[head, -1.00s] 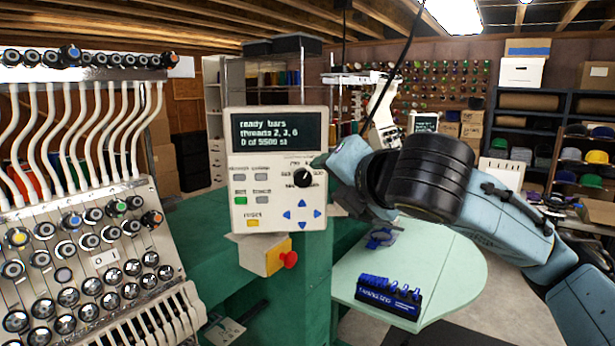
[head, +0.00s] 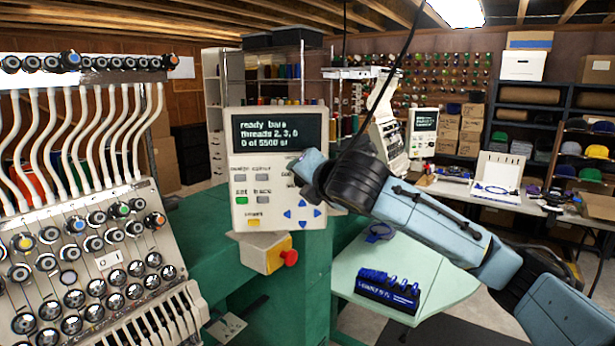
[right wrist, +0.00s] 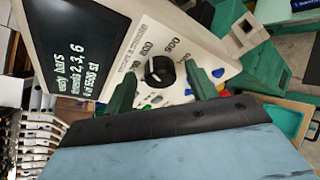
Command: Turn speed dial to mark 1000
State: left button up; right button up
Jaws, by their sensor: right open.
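The control panel (head: 240,215) is a pale box with a dark screen (head: 276,132) reading "ready", "threads 2, 3, 6" and "0 of 5500 st". The speed dial (right wrist: 159,72) is a round black knob, seen in the right wrist view with printed numbers such as 800 and 900 around it. Its exact pointer setting is hard to read, and I cannot make out a 1000 mark. My right gripper (right wrist: 160,78) is open, its two green fingers apart on either side of the dial; contact cannot be told. In the head view my right arm hides the dial. My left gripper is out of view.
Blue arrow buttons (head: 302,214) sit below the dial area. A red stop button (head: 290,257) on a yellow box is under the panel. A thread-head machine (head: 85,255) stands at left. A pale green table (head: 440,270) with a dark tool rack (head: 388,290) is at right.

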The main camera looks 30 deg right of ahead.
jog(key=c, duration=1)
jog(key=shift+f+m, duration=0.1)
jog(key=shift+m, duration=0.2)
jog(key=shift+w+a+f+m+t+h+b, duration=0.2)
jog(key=shift+m+t+h+b, duration=0.65)
jog(key=shift+m+b, duration=2.05)
jog(key=shift+s+d+f+m+t+h+b, duration=0.25)
jog(key=shift+m+t+b, duration=1.15)
jog(key=shift+m, duration=2.75)
jog(key=shift+w+a+f+m+t+h+b, duration=0.25)
jog(key=shift+m+t+h+b, duration=0.6)
jog(key=shift+m+b, duration=2.1)
jog(key=shift+s+d+f+m+p, duration=0.1)
jog(key=shift+m+p, duration=0.5)
jog(key=shift+m, duration=0.2)
